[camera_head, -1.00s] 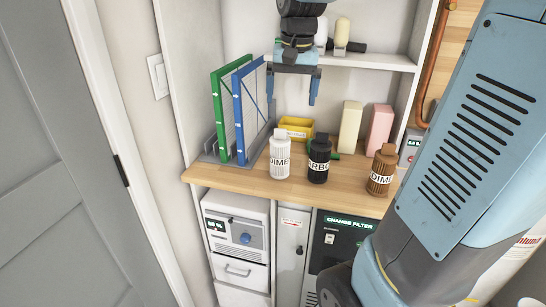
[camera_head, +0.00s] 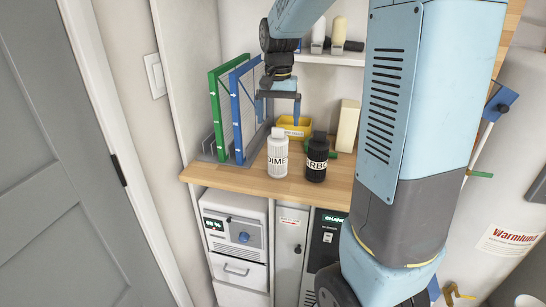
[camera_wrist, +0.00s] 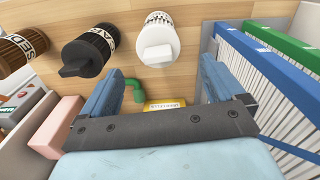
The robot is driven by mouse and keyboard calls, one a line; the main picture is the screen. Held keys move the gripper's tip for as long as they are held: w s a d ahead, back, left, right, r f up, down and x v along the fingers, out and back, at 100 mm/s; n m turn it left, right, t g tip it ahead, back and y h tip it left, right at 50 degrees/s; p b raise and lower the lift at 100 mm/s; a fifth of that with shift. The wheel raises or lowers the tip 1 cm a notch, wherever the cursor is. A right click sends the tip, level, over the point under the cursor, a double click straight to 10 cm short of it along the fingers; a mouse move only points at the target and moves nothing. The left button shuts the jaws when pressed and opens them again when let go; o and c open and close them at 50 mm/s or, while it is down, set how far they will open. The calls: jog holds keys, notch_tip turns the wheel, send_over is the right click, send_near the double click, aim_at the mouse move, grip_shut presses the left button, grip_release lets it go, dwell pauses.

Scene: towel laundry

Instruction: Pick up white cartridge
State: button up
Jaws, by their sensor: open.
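The white cartridge (camera_head: 277,156) is a ribbed white bottle with a dark-lettered label. It stands upright on the wooden counter, left of the black cartridge (camera_head: 317,158). My gripper (camera_head: 278,110) is open and empty, above and apparently behind the white cartridge in the head view. In the wrist view the white cartridge (camera_wrist: 158,38) shows its pale cap beyond the gap between the spread fingers of my gripper (camera_wrist: 161,78). The black cartridge (camera_wrist: 88,50) and a brown cartridge (camera_wrist: 22,45) stand to its left there. My arm hides the brown one in the head view.
Blue (camera_head: 242,110) and green (camera_head: 220,110) filter panels stand in a rack close to the left of my gripper. A yellow bin (camera_head: 294,127) and a cream box (camera_head: 347,126) stand at the back. A shelf (camera_head: 335,59) crosses above. The counter's front edge (camera_head: 250,189) is clear.

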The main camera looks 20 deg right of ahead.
aim_at(277, 138)
jog(key=shift+s+a+f, duration=0.1)
jog(key=shift+s+f, duration=0.05)
jog(key=shift+f, duration=1.6)
jog(key=shift+s+a+f, duration=0.1)
jog(key=shift+f, duration=1.6)
jog(key=shift+c, duration=0.4)
jog(key=c, duration=1.5)
